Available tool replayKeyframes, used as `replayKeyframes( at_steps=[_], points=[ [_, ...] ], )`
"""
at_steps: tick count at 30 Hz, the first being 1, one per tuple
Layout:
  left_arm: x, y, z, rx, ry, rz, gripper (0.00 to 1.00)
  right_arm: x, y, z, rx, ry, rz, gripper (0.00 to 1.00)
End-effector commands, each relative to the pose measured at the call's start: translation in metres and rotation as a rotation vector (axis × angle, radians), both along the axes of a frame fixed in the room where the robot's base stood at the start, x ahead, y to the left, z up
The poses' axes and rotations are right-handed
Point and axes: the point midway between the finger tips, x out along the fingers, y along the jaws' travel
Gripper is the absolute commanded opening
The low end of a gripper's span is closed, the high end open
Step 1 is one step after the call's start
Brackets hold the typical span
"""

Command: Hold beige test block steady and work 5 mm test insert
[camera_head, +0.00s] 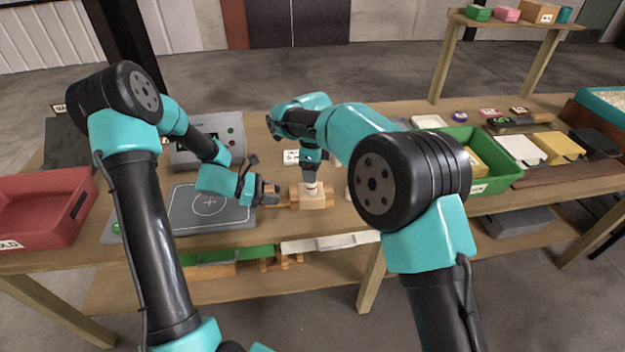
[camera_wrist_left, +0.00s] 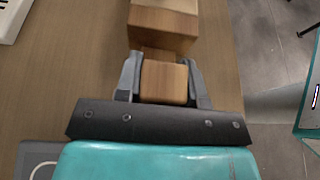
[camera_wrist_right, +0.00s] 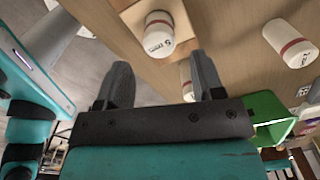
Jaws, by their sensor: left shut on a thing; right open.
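The beige test block (camera_head: 313,202) sits near the table's front edge; it also shows in the left wrist view (camera_wrist_left: 162,22). My left gripper (camera_head: 274,194) is shut on a wooden stub at the block's left side, between both fingers in the left wrist view (camera_wrist_left: 163,68). A white insert with a red band (camera_head: 311,188) stands upright at the block's top. My right gripper (camera_head: 311,172) is open, pointing down just above it. In the right wrist view, a white insert (camera_wrist_right: 158,36) marked 5 lies just beyond the open fingers (camera_wrist_right: 160,65). I cannot tell whether they touch it.
Other white red-banded inserts (camera_wrist_right: 292,42) stand nearby. A grey plate (camera_head: 180,212) lies left of the block, a red bin (camera_head: 38,205) farther left. A green bin (camera_head: 500,178) stands right, beyond my right arm.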

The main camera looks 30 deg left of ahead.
Motion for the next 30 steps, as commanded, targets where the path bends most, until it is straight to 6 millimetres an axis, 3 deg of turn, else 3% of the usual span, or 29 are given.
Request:
replayKeyframes(
  at_steps=[4,10,29,30],
  points=[
    [0.0,0.0,0.0,0.0,0.0,0.0,0.06,0.0,0.0,0.029,0.002,-0.001,0.0,0.62],
    [0.0,0.0,0.0,0.0,0.0,0.0,0.06,0.0,0.0,0.052,0.0,0.0,0.0,0.62],
    [0.0,0.0,0.0,0.0,0.0,0.0,0.06,0.0,0.0,0.057,0.0,0.001,0.0,0.62],
    [0.0,0.0,0.0,0.0,0.0,0.0,0.37,0.0,0.0,0.057,0.0,0.001,0.0,0.62]
  ],
)
